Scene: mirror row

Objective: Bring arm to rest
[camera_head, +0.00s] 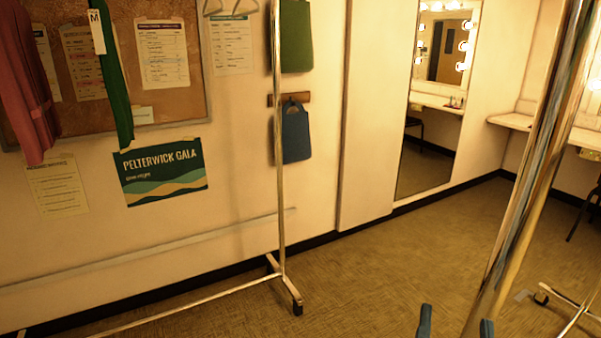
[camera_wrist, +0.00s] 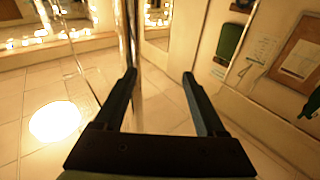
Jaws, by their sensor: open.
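Most of my arm is out of view.
A metal clothes rack (camera_head: 281,160) on wheels stands left of centre, carrying a red garment (camera_head: 22,85) and a green one (camera_head: 113,80). The thick pole (camera_head: 530,170) rises close at right. A tall mirror (camera_head: 437,110) is behind. Open floor (camera_head: 390,255) lies between.

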